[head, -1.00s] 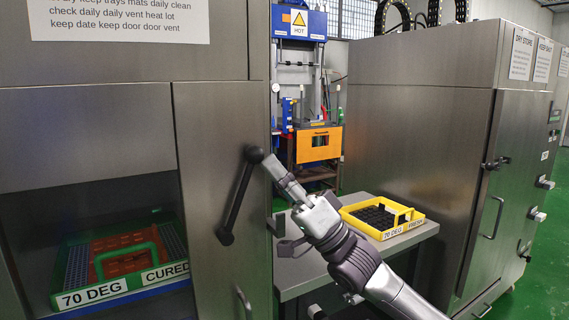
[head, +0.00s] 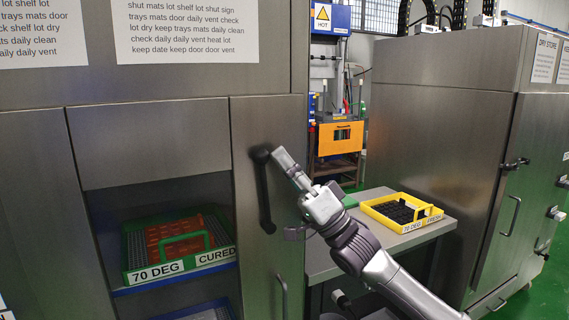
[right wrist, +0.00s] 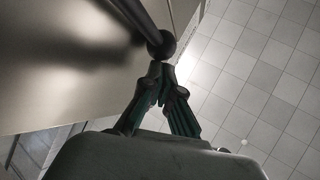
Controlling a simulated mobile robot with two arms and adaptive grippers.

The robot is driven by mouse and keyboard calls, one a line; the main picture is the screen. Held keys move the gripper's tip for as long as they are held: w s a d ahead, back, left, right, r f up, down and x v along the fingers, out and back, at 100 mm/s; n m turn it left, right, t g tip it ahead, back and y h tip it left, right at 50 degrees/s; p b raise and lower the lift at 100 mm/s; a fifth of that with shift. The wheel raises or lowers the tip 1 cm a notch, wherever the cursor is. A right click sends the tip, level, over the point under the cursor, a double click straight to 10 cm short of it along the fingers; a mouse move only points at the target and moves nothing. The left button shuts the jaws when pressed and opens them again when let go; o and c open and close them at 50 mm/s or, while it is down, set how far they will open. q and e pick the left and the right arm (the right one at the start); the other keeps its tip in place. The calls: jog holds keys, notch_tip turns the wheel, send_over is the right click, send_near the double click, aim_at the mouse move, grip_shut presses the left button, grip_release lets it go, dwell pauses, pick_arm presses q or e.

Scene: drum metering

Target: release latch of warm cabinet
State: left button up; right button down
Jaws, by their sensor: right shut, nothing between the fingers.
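The warm cabinet (head: 190,85) fills the left of the head view. Its latch is a black lever (head: 264,195) with a ball knob at its upper end, on the narrow steel door panel (head: 246,260). The lever stands nearly upright. My right gripper (head: 277,152) is shut and empty, its tips at the right side of the knob. In the right wrist view the closed fingertips (right wrist: 159,72) are just below the ball knob (right wrist: 161,44); I cannot tell whether they touch. The left gripper is not in view.
A green tray (head: 180,268) marked 70 DEG CURED sits in the cabinet opening. A yellow tray (head: 404,226) stands on a steel table (head: 330,262) behind my right arm. Another steel cabinet (head: 440,120) is at the right, with an orange-fronted press (head: 341,138) behind.

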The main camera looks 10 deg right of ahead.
jog(key=shift+a, duration=0.2)
dwell(0.3)
jog(key=v, duration=1.2)
jog(key=shift+d, duration=0.2)
